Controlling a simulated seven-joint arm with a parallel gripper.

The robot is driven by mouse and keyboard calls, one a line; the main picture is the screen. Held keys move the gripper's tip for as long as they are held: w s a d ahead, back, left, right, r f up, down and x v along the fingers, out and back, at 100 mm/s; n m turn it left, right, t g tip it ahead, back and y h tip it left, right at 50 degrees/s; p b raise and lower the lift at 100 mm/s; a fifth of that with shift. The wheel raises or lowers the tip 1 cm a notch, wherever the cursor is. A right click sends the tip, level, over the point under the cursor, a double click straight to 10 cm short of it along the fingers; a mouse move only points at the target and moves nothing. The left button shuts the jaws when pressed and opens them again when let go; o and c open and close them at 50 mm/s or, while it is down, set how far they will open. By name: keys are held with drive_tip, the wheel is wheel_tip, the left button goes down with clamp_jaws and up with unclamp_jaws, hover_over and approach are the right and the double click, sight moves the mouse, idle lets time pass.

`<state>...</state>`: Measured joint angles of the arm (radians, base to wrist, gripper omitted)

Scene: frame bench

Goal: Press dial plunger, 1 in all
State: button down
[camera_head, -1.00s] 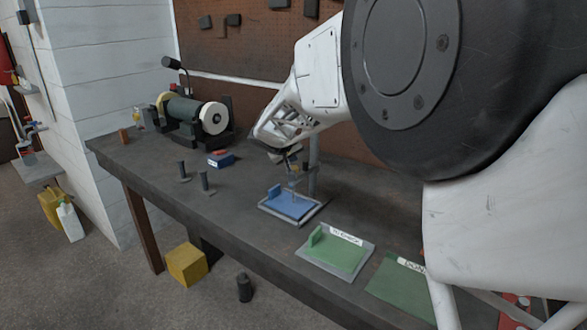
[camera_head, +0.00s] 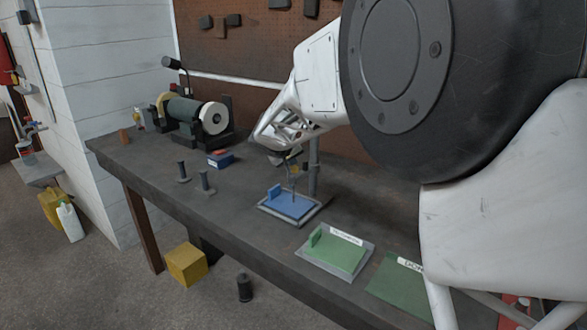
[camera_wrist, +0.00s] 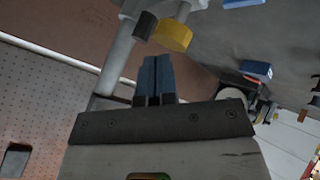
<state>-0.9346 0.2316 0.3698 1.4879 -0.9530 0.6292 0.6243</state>
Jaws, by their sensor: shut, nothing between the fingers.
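A grey post (camera_head: 313,168) stands on the bench behind a blue plate (camera_head: 290,207) in a pale tray. A small yellow round part (camera_wrist: 174,35), perhaps the dial, sits beside a dark cylinder (camera_wrist: 145,25) near the post in the wrist view. A thin vertical rod (camera_head: 293,186) shows above the blue plate in the head view; I cannot tell if it is the plunger. My gripper (camera_head: 277,160) is beside the post, above the bench. Its blue-grey fingertips (camera_wrist: 155,60) are together and empty, apparently just short of the yellow part in the wrist view.
A green plate in a labelled tray (camera_head: 366,270) and a green mat (camera_head: 385,292) lie to the right. Two dark pegs (camera_head: 204,183) and a blue box (camera_head: 222,162) stand to the left. A bench grinder (camera_head: 200,118) is farther back.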

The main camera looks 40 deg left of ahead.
drive_tip(key=shift+f, duration=1.2)
idle(1.6)
drive_tip(key=shift+r, duration=1.7)
drive_tip(key=shift+r, duration=2.45)
drive_tip(key=shift+d, duration=0.1)
